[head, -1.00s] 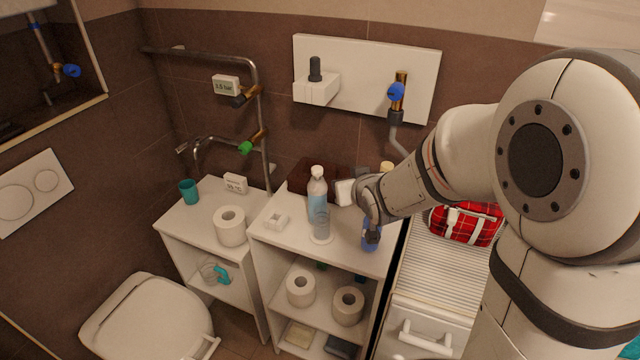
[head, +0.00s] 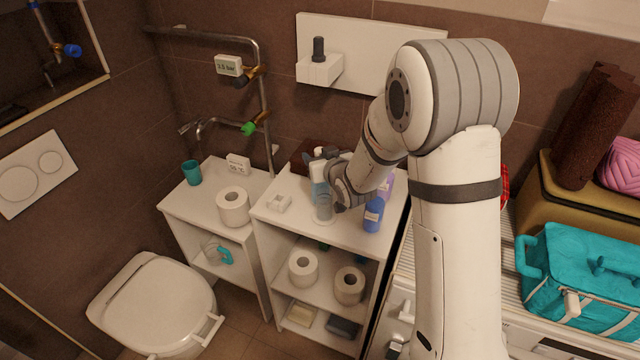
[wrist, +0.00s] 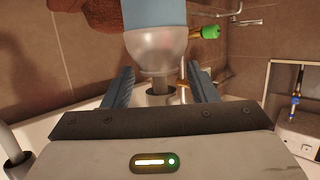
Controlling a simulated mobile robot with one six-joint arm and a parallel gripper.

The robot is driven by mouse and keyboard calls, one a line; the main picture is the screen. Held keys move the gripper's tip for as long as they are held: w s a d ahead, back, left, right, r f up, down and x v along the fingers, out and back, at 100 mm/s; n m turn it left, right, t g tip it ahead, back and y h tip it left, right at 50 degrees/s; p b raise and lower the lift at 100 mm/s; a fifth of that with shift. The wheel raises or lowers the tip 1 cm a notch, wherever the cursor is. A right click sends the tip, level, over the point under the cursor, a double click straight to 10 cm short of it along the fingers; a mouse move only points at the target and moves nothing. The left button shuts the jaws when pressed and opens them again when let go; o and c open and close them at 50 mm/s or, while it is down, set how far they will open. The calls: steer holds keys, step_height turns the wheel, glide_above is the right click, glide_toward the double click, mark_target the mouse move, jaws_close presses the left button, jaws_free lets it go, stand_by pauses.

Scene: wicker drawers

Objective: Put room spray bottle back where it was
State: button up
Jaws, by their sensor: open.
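A light blue bottle (head: 319,187) with a clear upper part stands on the white shelf top, partly hidden by my gripper. In the wrist view, the bottle (wrist: 156,18) appears upside down, its clear shoulder and narrow neck toward my gripper. My open gripper (wrist: 158,72) has one finger on either side of the neck; gaps show beside it. I cannot tell for sure that this is the room spray bottle. A blue bottle (head: 373,215) stands to the right on the same top, with a purple bottle (head: 386,187) behind it.
A clear cup (head: 323,208) stands close in front of my gripper. A small white holder (head: 279,203) sits at left. A dark brown box (head: 307,157) is behind. A teal bag (head: 583,280) lies at right.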

steer(key=shift+x, duration=0.8)
jaws_close()
